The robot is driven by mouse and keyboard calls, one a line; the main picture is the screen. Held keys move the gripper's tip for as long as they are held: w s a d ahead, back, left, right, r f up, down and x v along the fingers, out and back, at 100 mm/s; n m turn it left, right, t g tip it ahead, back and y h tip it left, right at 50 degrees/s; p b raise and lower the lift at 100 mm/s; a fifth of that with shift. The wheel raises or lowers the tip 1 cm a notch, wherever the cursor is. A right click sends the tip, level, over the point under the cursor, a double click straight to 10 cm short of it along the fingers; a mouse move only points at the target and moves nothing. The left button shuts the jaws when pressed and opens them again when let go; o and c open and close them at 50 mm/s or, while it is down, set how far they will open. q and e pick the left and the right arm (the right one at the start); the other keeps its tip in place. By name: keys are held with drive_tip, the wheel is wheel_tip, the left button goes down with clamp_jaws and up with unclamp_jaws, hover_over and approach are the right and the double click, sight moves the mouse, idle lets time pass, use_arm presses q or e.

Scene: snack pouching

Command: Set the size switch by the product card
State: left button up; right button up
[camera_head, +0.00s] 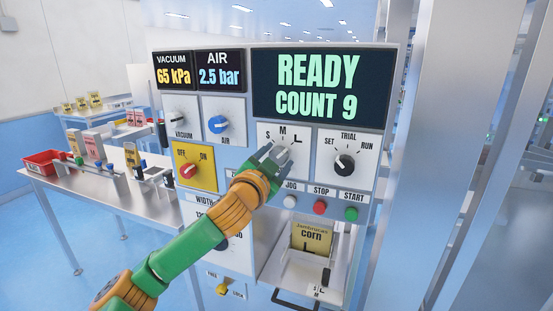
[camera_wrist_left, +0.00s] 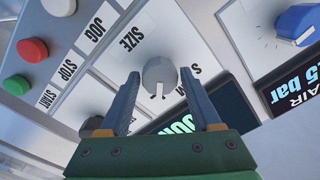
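The product card (camera_head: 311,238) stands in the bay low on the machine; it reads "corn" with a letter L below. The size switch panel (camera_head: 263,134) shows S, M and L; my left gripper (camera_head: 275,154) covers its knob in the head view. In the left wrist view the grey round size knob (camera_wrist_left: 160,72) sits between the two fingers of my left gripper (camera_wrist_left: 160,79), with gaps on both sides. The gripper is open. The knob's white pointer points down in that view; the letter it meets is unclear. My right gripper is not in view.
A display (camera_head: 317,84) reads READY, COUNT 9. Beside the size switch are the mode knob (camera_head: 344,164), blue air knob (camera_head: 218,124) and red off/on knob (camera_head: 188,170). The stop (camera_head: 320,207) and start (camera_head: 351,213) buttons sit below. A side table (camera_head: 110,210) stands left.

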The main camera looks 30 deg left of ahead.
use_arm(q)
drive_tip(key=shift+o, duration=0.9)
drive_tip(key=b+v, duration=0.3)
drive_tip(key=v, duration=0.4)
drive_tip(key=shift+a, duration=0.1)
